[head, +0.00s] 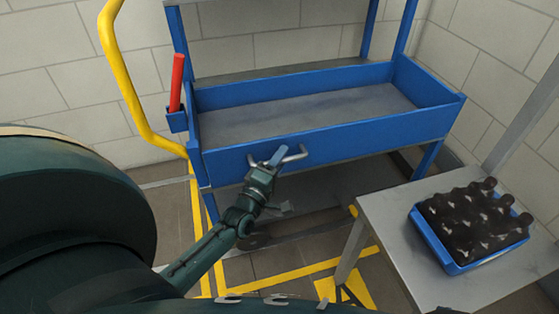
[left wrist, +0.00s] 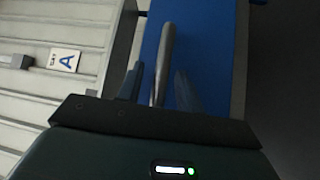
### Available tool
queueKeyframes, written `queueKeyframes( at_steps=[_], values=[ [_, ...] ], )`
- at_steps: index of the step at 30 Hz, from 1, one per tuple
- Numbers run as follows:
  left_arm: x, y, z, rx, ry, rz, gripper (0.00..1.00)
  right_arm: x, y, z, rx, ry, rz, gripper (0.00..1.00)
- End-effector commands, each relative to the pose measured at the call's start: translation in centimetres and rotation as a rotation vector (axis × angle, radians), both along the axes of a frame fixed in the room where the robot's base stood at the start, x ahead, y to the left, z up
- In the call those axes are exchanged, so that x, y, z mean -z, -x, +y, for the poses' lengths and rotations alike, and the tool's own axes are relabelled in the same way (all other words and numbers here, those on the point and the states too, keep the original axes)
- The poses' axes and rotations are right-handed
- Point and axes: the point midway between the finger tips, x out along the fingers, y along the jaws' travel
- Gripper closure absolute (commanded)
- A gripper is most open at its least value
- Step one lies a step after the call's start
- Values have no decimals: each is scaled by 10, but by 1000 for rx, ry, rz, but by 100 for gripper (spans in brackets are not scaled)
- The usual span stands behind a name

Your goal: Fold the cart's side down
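The blue cart (head: 228,165) stands against the tiled wall. Its front side panel (head: 375,136) is upright, closing the front of the empty grey tray bed (head: 300,115). A metal handle (head: 294,156) sticks out from the panel. My left gripper (head: 270,158) is at the handle's left part. In the left wrist view the handle bar (left wrist: 163,60) runs between the two fingers (left wrist: 158,90), with a visible gap on at least one side, so the gripper looks open around it. The blue panel (left wrist: 205,50) lies behind. My right gripper is not in view.
A yellow rail (head: 122,75) and a red-handled item (head: 177,82) in a blue holder are at the cart's left. A grey table (head: 400,215) at right bears a blue crate (head: 438,252) of dark bottles. Yellow lines mark the floor.

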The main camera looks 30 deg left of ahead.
Motion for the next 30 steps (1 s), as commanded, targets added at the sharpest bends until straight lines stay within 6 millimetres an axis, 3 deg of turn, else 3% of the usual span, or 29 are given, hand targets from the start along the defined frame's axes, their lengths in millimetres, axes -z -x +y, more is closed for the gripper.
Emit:
queueKeyframes(
  at_steps=[7, 20, 30],
  values=[
    [0, 0, 0, 0, 0, 0, 66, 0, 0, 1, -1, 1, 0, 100],
    [0, 0, 0, 0, -1, 0, 100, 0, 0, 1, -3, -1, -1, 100],
    [0, 0, 0, 0, -1, 0, 100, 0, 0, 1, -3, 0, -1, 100]
  ],
)
